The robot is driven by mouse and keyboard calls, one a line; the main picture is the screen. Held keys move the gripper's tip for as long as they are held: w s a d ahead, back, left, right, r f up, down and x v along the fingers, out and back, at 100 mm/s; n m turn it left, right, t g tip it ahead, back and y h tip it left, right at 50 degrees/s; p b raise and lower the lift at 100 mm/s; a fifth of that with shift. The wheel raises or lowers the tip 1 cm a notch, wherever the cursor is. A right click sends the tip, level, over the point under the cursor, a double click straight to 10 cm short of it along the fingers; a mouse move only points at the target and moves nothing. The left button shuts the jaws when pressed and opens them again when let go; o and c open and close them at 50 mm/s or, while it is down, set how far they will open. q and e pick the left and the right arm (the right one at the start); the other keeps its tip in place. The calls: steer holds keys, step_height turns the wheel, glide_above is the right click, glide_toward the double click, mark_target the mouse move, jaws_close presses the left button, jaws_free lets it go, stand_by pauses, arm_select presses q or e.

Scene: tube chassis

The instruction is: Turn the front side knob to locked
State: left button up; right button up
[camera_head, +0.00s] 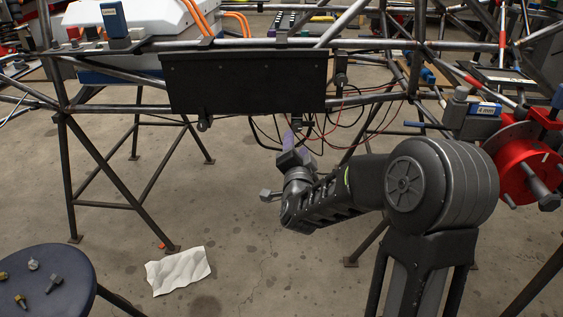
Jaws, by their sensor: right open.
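A black panel (245,82) hangs on the front tubes of the chassis. A small dark knob-like fitting (341,79) sits at its right edge, and another (205,122) sits below its lower left edge. I cannot tell which of them is the front side knob, nor read a locked mark. My right arm comes in from the right, and my right gripper (290,139) is just below the panel's lower right part, apart from both fittings as far as I can see. It is open; its fingertips are small and partly hidden by the wrist. My left gripper is not in view.
Steel tubes (115,80) frame the chassis, with thin cables (375,122) hanging near my right gripper. A red hub (522,160) stands at the right. A dark round stool (40,280) holds small metal parts. White paper (180,271) lies on the open floor.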

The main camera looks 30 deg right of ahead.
mark_target(297, 129)
steer(key=shift+s+d+r, duration=0.1)
steer(key=shift+d+r, duration=0.1)
steer(key=b+x, duration=0.1)
steer(key=x, duration=0.7)
steer(key=shift+b, duration=0.3)
steer(key=shift+s, duration=0.1)
steer(key=shift+c, duration=0.4)
jaws_close()
